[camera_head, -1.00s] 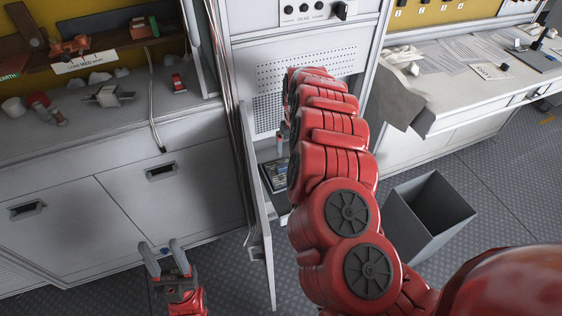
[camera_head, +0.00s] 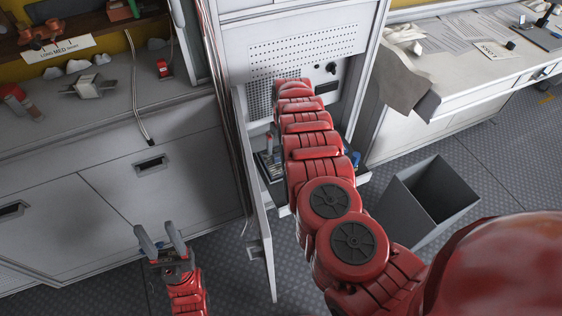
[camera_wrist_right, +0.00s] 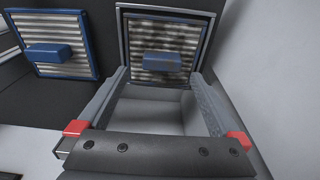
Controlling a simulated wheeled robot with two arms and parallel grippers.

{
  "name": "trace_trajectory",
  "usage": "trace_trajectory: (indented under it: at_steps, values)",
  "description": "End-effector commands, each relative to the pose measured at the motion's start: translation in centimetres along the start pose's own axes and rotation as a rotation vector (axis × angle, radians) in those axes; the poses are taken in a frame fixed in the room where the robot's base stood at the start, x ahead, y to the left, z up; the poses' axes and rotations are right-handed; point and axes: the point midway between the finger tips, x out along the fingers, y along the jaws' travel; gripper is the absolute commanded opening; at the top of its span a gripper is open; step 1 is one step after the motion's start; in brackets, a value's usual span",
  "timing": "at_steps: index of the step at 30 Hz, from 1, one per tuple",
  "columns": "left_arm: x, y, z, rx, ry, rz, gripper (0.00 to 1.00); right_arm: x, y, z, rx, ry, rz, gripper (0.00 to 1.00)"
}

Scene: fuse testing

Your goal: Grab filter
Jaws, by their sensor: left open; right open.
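In the right wrist view, a square filter (camera_wrist_right: 146,66) with a blue handle and dirty, dark-stained ribs sits in a grey frame ahead. A cleaner filter (camera_wrist_right: 75,65) with a blue frame and handle stands to its left. My right gripper (camera_wrist_right: 160,80) is open, its fingertips to the left and right of the dirty filter's lower part, with nothing between them. In the head view my right arm reaches into the open cabinet and largely hides that gripper. My left gripper (camera_head: 157,230) is open and empty in front of the drawers.
The cabinet (camera_head: 300,62) has an open door (camera_head: 258,225) on its left side. A grey bin (camera_head: 430,200) stands on the floor at right. A cluttered worktop (camera_head: 110,105) is at left and a desk (camera_head: 455,75) with papers at right. Floor shows between the cabinet and bin.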

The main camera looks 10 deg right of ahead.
Motion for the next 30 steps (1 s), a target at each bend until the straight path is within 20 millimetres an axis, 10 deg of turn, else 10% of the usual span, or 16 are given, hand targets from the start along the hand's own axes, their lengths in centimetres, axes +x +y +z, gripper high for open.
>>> trace_trajectory:
  at_steps: [15, 25, 30]
  values:
    - [-3.4, 0.2, 0.6, 0.000, 0.000, 0.000, 0.50, 5.7, -0.2, 0.1, 0.000, 0.000, -0.002, 1.00]
    - [-3.6, 0.2, 0.6, 0.000, 0.000, 0.000, 0.50, 6.0, -0.3, 0.0, 0.000, 0.000, -0.002, 1.00]
    - [-3.6, 0.2, 0.6, 0.000, 0.000, 0.000, 0.50, 6.0, -0.3, 0.0, 0.000, 0.001, -0.002, 0.73]
